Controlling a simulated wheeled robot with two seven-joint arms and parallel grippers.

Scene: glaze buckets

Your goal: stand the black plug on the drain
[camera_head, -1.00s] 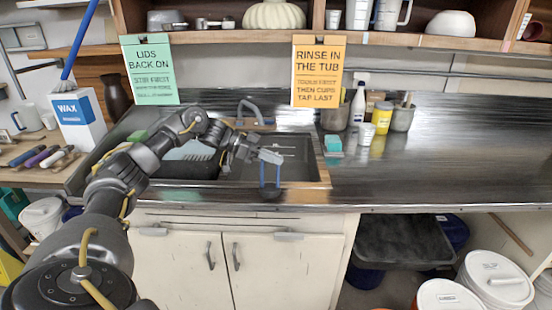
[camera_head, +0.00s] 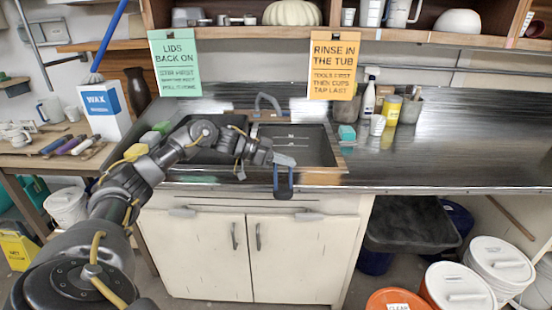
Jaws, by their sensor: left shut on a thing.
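My left gripper (camera_head: 284,172) is shut on the black plug (camera_head: 284,193). The plug hangs below the fingers, with a narrow blue and dark loop-like part above it. In the picture it overlaps the counter's front edge, just in front of the sink. The sink (camera_head: 327,150) has a dark right basin behind the gripper and another basin to the left, partly covered by my arm. The drain cannot be made out. My right gripper is not in view.
A curved faucet (camera_head: 268,103) stands behind the sink. A teal block (camera_head: 347,132), a white cup (camera_head: 377,125) and a yellow jar (camera_head: 391,110) stand to its right. Buckets (camera_head: 459,287) stand on the floor at lower right.

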